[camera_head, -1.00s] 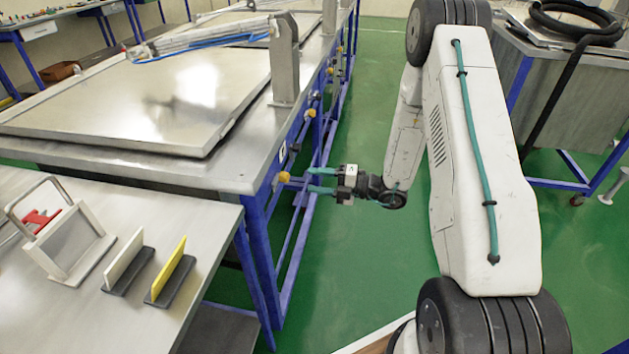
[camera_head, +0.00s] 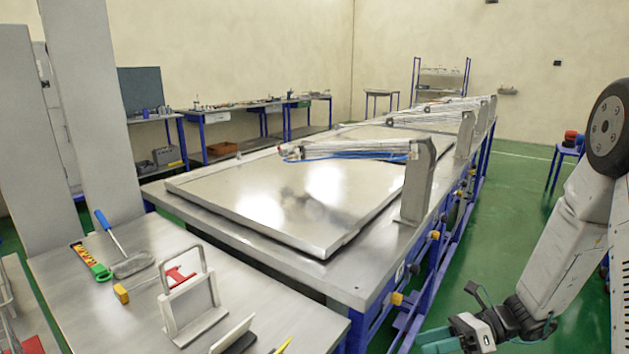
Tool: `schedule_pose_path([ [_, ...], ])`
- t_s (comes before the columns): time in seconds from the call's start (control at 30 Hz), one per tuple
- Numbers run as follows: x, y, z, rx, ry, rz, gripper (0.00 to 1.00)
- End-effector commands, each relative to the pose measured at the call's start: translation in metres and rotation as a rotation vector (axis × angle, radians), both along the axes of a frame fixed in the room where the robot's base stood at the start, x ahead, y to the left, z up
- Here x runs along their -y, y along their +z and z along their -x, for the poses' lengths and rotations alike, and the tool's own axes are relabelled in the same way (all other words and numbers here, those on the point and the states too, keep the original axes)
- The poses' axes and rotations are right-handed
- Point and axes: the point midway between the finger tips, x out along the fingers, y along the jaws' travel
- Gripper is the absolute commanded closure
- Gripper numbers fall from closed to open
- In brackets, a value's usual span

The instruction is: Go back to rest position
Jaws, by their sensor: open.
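My gripper (camera_head: 432,342) is at the bottom edge of the head view, right of centre, with teal fingers pointing left. It is open and nothing shows between the fingers. Part of it is close to the lower frame edge. My arm runs from it up to the right edge of the picture. The gripper appears beside the long metal table (camera_head: 330,287), near a yellow-orange knob (camera_head: 396,298) on its side, with a visible gap between them.
A flat metal lid (camera_head: 300,195) lies closed on the long table, with a pneumatic arm and post (camera_head: 416,180) at its side. A nearer table (camera_head: 130,310) holds a framed stand (camera_head: 190,305), a brush and small tools. Green floor (camera_head: 520,190) is open at right.

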Motion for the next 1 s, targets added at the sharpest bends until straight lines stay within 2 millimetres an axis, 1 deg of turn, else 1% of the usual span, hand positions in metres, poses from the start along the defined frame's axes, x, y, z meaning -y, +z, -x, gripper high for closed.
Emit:
schedule_pose_path([
  [0.03,-0.004,0.016,0.012,0.097,0.094,0.044,0.51],
  [0.2,-0.008,0.055,0.060,0.420,0.445,0.179,0.51],
  [0.37,-0.002,0.085,0.099,0.683,0.767,0.281,0.51],
  [0.5,0.007,0.109,0.127,0.879,1.036,0.364,0.51],
  [0.7,0.022,0.141,0.160,1.099,1.388,0.484,0.51],
  [0.8,0.029,0.157,0.174,1.182,1.538,0.555,0.51],
  [0.9,0.034,0.173,0.186,1.247,1.657,0.639,0.51],
  [1.0,0.035,0.188,0.196,1.298,1.726,0.724,0.51],
])
